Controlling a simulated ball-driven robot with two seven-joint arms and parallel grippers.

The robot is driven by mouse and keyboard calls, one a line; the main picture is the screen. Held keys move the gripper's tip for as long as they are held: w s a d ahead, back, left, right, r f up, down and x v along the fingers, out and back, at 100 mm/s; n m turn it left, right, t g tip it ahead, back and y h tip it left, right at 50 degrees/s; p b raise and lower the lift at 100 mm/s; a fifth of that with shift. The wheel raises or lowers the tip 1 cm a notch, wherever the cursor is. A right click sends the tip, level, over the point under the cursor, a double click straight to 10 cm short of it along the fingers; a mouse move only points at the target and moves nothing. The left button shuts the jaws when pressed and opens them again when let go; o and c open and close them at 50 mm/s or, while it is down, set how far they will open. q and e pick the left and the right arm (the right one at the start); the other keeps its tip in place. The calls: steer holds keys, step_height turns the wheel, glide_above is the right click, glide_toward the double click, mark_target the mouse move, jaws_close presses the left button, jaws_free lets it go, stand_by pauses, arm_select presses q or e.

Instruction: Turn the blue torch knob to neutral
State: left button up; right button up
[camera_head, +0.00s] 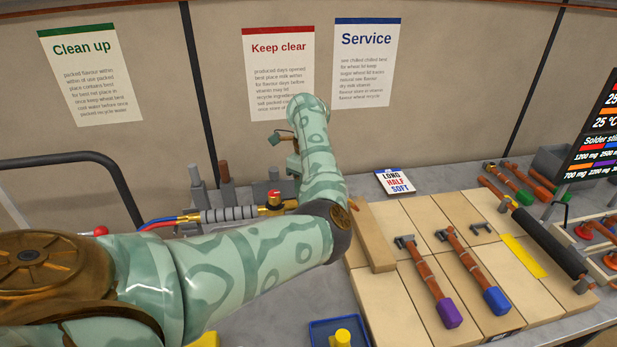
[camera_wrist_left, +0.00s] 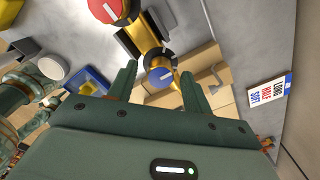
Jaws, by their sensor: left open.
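The torch (camera_head: 228,214) lies at the back of the bench in the head view, with blue and red hoses at its left end. Its red knob (camera_head: 274,197) stands upright on the brass valve, and the red knob (camera_wrist_left: 104,9) also shows at the top of the left wrist view. The blue knob (camera_wrist_left: 161,77) has a white line and faces the wrist camera. My forearm hides it in the head view. My left gripper (camera_wrist_left: 158,70) is open, with one finger on each side of the blue knob; contact cannot be told.
A wooden bar (camera_head: 372,238) lies right of my left arm. A blue tray (camera_head: 323,328) sits in front.

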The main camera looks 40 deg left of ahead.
arm_select(q)
step_height(320, 180, up, 16)
steer(key=p, duration=0.2)
steer(key=shift+p, duration=0.3)
steer(key=shift+r, duration=0.1)
